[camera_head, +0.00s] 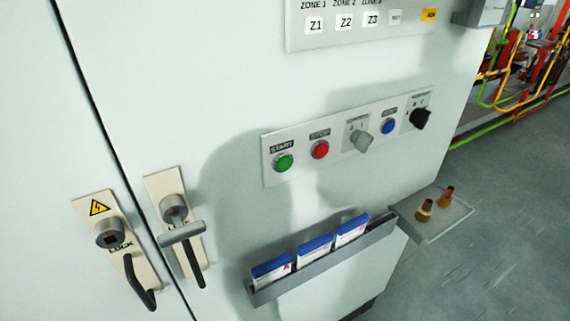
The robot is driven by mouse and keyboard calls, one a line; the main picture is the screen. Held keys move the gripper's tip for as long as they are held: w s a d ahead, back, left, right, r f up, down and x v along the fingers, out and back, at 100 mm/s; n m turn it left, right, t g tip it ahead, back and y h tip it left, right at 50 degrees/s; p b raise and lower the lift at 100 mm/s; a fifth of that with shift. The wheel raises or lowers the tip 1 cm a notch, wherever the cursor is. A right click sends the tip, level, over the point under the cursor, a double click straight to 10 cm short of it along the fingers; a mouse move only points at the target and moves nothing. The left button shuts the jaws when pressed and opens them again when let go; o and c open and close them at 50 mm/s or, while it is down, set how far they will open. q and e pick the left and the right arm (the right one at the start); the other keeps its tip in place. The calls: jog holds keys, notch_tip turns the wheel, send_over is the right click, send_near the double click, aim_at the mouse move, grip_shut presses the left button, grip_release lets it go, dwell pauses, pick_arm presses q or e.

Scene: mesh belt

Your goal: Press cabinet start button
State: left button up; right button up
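The cabinet (220,90) fills most of the head view with its pale front. A grey control panel (340,158) is mounted on it, right of the middle. The green start button (284,162) is at the panel's left end, under a START label. A red button (320,149) is just right of it, then a grey selector switch (360,141), a blue button (389,126) and a black selector knob (420,118). Nothing covers the start button. Neither of my grippers is in view.
Below the panel, a grey rack (330,262) holds several blue-and-white booklets. A small side tray (440,226) with two brass-coloured parts juts out right. Two lock handles (139,282) (193,262) stick out at lower left. Open floor (500,210) lies right.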

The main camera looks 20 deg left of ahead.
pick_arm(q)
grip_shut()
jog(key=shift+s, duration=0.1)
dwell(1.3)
